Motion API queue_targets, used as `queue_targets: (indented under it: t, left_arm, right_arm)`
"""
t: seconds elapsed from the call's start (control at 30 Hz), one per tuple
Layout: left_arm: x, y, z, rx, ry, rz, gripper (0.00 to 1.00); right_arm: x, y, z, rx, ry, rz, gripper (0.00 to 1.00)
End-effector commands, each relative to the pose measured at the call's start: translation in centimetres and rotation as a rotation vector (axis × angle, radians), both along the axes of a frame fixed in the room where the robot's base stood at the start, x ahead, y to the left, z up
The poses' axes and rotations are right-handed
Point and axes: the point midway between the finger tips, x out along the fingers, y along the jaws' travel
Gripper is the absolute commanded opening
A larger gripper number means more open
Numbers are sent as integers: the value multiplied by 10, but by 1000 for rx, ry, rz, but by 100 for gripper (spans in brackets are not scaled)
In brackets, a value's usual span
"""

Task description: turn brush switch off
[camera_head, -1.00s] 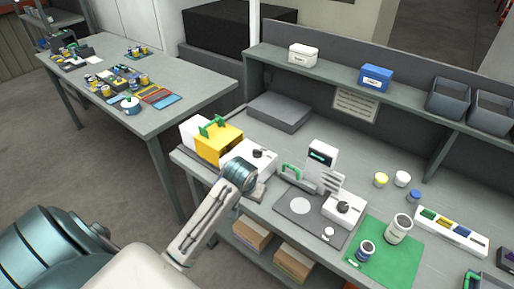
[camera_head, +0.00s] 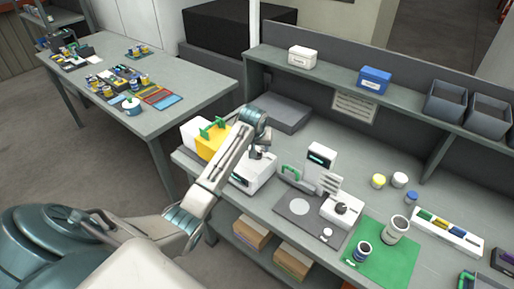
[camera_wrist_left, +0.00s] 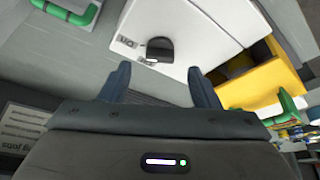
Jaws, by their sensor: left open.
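A white box (camera_head: 255,176) with a black rotary knob stands on the bench beside the yellow box. In the left wrist view the black knob (camera_wrist_left: 160,50) sits on the white box's face, with small printed labels beside it, one reading "On". Whether this is the brush switch I cannot tell. My left gripper (camera_wrist_left: 160,84) is open, with the knob ahead of the gap between its fingers and apart from them. In the head view my left gripper (camera_head: 260,153) is over the white box and hides its knob. My right gripper is not in view.
A yellow box (camera_head: 210,143) with a green handle is left of the white box. A grey slab (camera_head: 280,112) lies behind. A second knob (camera_head: 342,208) is on a white unit by the upright panel (camera_head: 320,160). A green mat (camera_head: 380,262) with jars lies right.

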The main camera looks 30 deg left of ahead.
Motion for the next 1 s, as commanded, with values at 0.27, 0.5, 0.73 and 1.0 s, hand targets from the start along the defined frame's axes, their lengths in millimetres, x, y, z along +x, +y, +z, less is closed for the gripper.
queue_targets:
  t: [0.27, 0.5, 0.73, 1.0]
  left_arm:
    - [11, 5, -30, 0, 1, -1, 56]
    - [13, 6, -36, 1, -1, -1, 56]
    - [13, 6, -36, 0, 0, -1, 35]
    - [13, 6, -36, 0, 0, 2, 12]
  right_arm:
    - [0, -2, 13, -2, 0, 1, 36]
    - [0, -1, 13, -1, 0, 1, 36]
    - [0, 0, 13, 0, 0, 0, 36]
    - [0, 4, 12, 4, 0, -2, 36]
